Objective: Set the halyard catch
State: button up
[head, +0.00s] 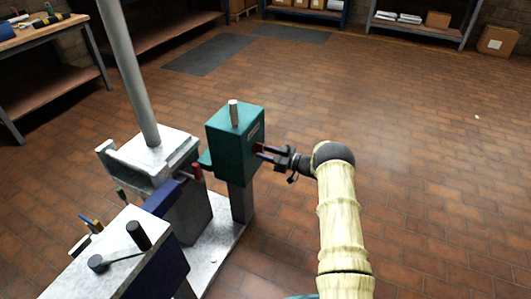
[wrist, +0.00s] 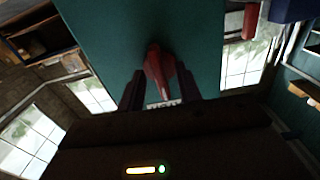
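A teal box (head: 231,137) stands on a grey post, with a short pale pin (head: 233,112) on its top. A small red catch (head: 259,147) shows on the box's right face. My gripper (head: 264,153) is at that face, reaching in from the right. In the wrist view the red catch (wrist: 158,70) stands out from the teal face, between the two dark fingers of my gripper (wrist: 160,88). One finger lies on each side, very close to it. Whether they press on it is too dark to tell. A pale label on the face is partly hidden.
Left of the box, a grey mast (head: 130,75) rises from a pale block (head: 153,158). A red handle (head: 196,172) and a blue bar (head: 162,198) are close by. A bench (head: 75,280) with a black-knobbed lever is at the lower left. Open brick floor (head: 420,150) lies right.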

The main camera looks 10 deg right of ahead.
jog(key=shift+d+r, duration=0.1)
jog(key=p+v, duration=0.3)
jog(key=v, duration=1.4)
